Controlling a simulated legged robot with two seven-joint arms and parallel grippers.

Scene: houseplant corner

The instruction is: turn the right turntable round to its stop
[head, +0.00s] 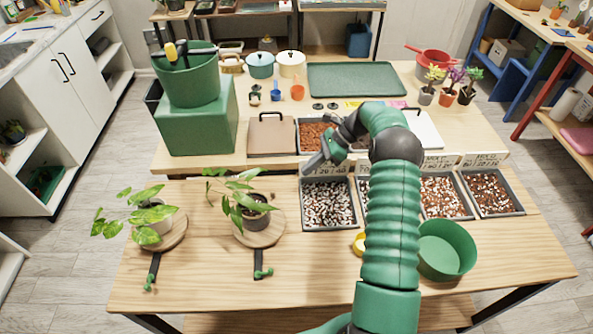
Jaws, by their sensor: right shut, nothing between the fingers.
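The right turntable (275,234) is a round wooden disc on the near table, carrying a leafy plant in a dark pot (257,211). Its black handle with a green knob (264,273) points towards the table's front edge. The left turntable (178,238) carries another leafy plant (130,215), and its handle (152,272) also points to the front. My right gripper (312,166) is shut and empty, above the back edge of a gravel tray, up and to the right of the right turntable and apart from it. My left gripper is not in view.
Several trays of gravel (328,228) line the back of the near table. A green round bowl (447,250) stands at the right, partly hidden by my right arm. A green bucket (188,80) stands on a green block behind. The front middle of the table is clear.

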